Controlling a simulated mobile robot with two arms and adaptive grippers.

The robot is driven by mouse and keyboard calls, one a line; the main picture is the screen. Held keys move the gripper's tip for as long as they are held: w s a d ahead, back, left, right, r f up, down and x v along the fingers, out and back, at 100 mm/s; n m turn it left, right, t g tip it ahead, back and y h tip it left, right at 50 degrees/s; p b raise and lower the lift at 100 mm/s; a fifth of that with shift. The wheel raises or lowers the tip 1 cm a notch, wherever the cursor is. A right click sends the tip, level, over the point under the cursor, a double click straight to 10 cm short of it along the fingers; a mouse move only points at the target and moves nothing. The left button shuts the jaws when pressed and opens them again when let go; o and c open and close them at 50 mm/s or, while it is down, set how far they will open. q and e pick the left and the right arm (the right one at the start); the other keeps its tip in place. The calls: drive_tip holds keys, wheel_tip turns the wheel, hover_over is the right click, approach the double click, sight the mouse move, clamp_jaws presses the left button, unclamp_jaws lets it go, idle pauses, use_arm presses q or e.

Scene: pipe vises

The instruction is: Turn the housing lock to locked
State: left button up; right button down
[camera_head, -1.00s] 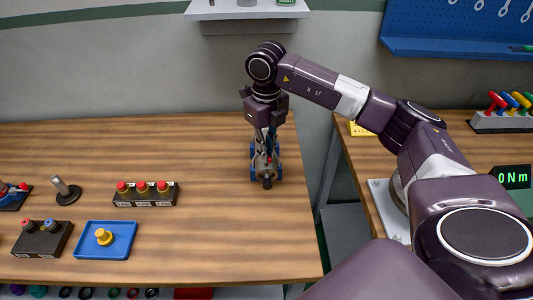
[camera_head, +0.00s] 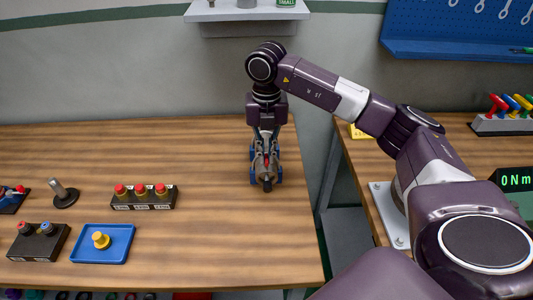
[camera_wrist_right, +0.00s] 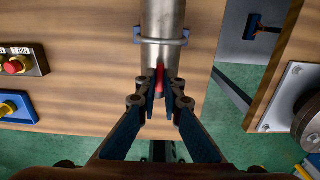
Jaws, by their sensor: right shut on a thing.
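A grey metal cylindrical housing (camera_wrist_right: 164,20) sits in a blue vise (camera_head: 279,168) near the right end of the wooden table. A small red lever (camera_wrist_right: 160,80), which looks like the housing lock, stands at the near end of the housing. My right gripper (camera_wrist_right: 161,92) comes down from above and is shut on the red lever, one finger on each side. In the head view, my right gripper (camera_head: 265,148) hides part of the housing. I cannot read any lock marking. My left gripper is not in view.
On the left of the table (camera_head: 210,235) are a black block with red-topped pieces (camera_head: 145,203), a blue tray (camera_head: 85,257) with a yellow piece (camera_head: 101,240), and a dark stand (camera_head: 65,197). A gap separates this table from the right bench (camera_head: 366,175).

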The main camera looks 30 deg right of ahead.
sight(267, 158)
drive_tip(key=shift+w+r, duration=0.15)
drive_tip(key=c, duration=2.1)
unclamp_jaws()
wheel_tip(267, 158, up, 12)
drive_tip(key=shift+f, duration=0.1)
